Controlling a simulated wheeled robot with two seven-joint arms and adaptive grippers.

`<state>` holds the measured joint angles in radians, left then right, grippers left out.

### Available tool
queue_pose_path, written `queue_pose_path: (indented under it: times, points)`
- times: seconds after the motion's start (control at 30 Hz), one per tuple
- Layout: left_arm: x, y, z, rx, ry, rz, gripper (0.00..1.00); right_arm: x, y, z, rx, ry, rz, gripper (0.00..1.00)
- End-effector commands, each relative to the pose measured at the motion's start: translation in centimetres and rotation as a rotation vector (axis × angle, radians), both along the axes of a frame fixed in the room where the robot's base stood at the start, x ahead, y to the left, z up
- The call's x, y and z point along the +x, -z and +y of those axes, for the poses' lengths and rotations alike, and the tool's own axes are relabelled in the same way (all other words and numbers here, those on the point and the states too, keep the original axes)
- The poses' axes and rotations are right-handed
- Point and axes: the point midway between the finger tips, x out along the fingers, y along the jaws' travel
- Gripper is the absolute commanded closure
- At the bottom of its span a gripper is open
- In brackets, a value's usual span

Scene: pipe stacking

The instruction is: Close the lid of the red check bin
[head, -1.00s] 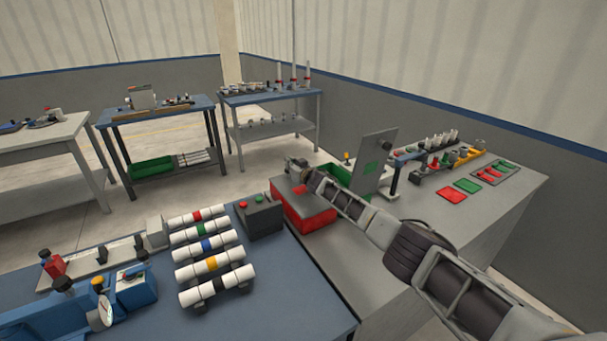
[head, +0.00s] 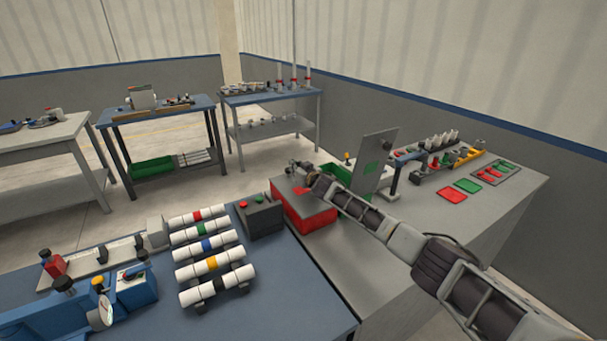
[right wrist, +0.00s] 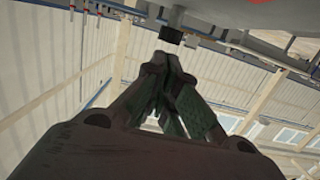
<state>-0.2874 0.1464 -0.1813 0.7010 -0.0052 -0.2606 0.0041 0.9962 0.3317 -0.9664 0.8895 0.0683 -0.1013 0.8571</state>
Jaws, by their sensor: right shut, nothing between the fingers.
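The red check bin (head: 312,217) stands at the near left end of the grey bench. Its grey lid (head: 287,188), with a red mark, lies over the top and looks flat; I cannot tell whether a small gap remains. My right gripper (head: 297,167) is just above the lid's far side. In the right wrist view the gripper's fingertips (right wrist: 165,62) are together and empty. Beyond them are a black knob (right wrist: 171,34) and a grey surface with a red mark, apparently the lid. My left gripper does not show.
A green bin (head: 335,172) behind has its grey lid (head: 376,163) raised upright, close to my right arm. A black button box (head: 260,219) and a rack of white pipes (head: 208,256) stand on the blue table. Red and green trays (head: 460,190) lie to the right.

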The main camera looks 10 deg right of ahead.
Motion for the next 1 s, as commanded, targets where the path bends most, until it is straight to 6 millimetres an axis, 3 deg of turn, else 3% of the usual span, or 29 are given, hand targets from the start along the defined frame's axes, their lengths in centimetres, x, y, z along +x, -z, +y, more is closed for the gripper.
queue_pose_path:
  times: [1.0]
  points:
    - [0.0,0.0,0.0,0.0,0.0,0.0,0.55,-5.5,-0.7,-1.9,-0.001,0.0,0.0,1.0]
